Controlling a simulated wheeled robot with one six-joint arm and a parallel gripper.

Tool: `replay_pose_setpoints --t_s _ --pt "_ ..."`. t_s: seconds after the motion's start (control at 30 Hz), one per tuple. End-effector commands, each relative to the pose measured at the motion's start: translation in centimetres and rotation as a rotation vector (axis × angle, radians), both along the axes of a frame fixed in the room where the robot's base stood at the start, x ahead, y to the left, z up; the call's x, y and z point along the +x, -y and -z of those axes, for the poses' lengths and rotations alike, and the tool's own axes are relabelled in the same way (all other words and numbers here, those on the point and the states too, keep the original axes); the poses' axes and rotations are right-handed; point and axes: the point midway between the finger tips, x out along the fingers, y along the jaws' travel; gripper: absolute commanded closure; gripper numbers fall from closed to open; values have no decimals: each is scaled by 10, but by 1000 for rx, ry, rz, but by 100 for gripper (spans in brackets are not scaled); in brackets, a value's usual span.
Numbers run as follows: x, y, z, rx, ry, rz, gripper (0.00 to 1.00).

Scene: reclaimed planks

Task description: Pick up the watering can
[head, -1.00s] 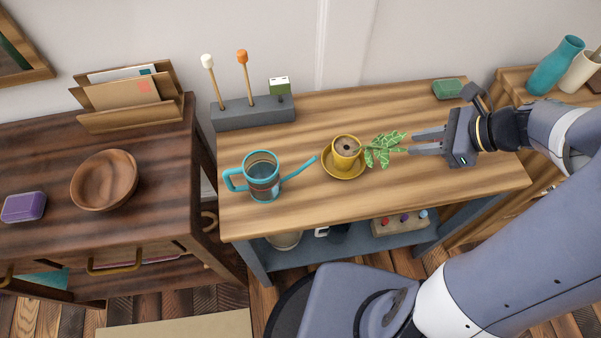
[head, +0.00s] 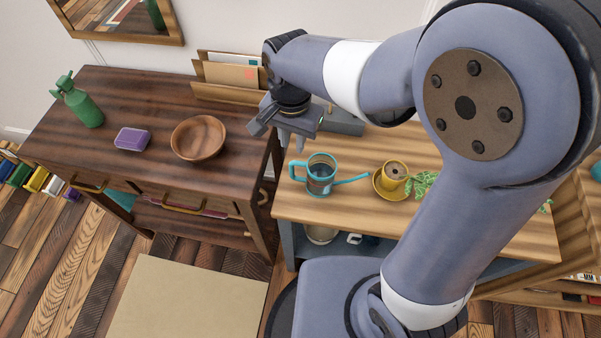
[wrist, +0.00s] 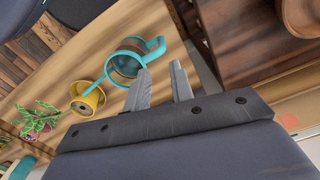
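The watering can (head: 320,186) stands upright on the light plank table, with a teal rim, a teal handle on its left and a thin teal spout pointing right. Its middle is darker, with a brownish band. In the wrist view the can (wrist: 124,66) lies just beyond my fingertips, its handle toward the upper right, and one finger partly overlaps it. My gripper (head: 290,138) is open and empty, pointing down above and behind the can's handle side, near the gap between the tables. Its two parted fingers show in the wrist view (wrist: 160,68).
A yellow cup on a saucer (head: 378,189) stands close to the spout tip, with a leafy plant (head: 425,183) beyond. The dark table at left holds a wooden bowl (head: 199,138), a purple box (head: 132,139) and a green bottle (head: 84,108). A letter holder (head: 228,78) stands behind.

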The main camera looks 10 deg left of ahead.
Motion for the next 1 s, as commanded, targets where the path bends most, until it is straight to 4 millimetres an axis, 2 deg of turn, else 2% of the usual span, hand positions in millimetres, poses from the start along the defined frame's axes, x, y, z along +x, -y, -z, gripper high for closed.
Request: replay_pose_setpoints --t_s 0.07,0.3,0.57,0.8,1.0 --pt "-1 -2 4 -7 6 -17 78" --pt "-1 -2 42 -10 5 -17 78" --pt "0 -2 62 -8 5 -15 78" --pt "0 -2 97 -8 4 -15 78" --pt "1 -3 107 -5 7 -15 78"
